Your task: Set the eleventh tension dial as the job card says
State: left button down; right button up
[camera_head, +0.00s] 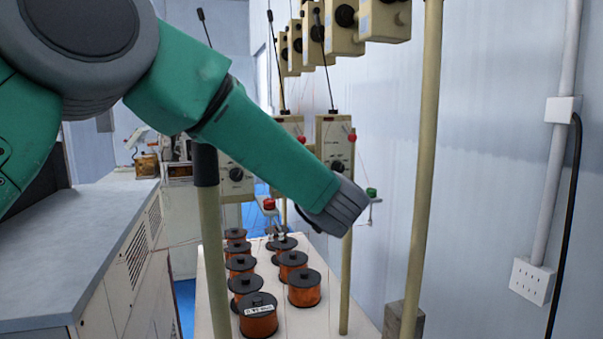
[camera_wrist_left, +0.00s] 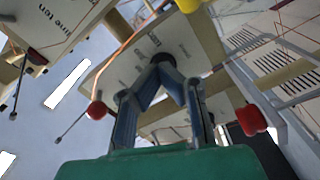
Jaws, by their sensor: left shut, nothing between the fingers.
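In the left wrist view my left gripper (camera_wrist_left: 162,72) is shut and empty, its fingertips together just in front of a black dial (camera_wrist_left: 163,58) on a cream tension unit (camera_wrist_left: 115,82). I cannot tell whether the tips touch the dial. A cream unit with a black dial (camera_head: 337,166) stands just above the wrist, and another dial (camera_head: 237,174) shows left of the arm. No dial's number or setting is readable, and no job card is identifiable. My right gripper is not in view.
Copper wire spools (camera_head: 304,288) with black flanges stand in rows on a white bench (camera_head: 215,318) below. Cream posts (camera_head: 425,150) frame the units. More units (camera_head: 385,20) hang at the upper right. A grey-topped cabinet (camera_head: 70,255) is at left.

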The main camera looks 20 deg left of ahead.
pick_arm(q)
jog(key=c, duration=1.7)
grip_release()
jog(key=shift+w+a+r, duration=0.2)
jog(key=shift+a+r, duration=0.1)
jog(key=shift+a, duration=0.2)
jog(key=o, duration=0.4)
jog(key=shift+w+f, duration=0.15)
jog(key=shift+w, duration=0.1)
jog(key=shift+w+a+f, duration=0.3)
jog(key=shift+a+f, duration=0.05)
jog(key=shift+a, duration=0.05)
jog(key=shift+s, duration=0.2)
jog(key=shift+d, duration=0.15)
jog(key=v, duration=1.2)
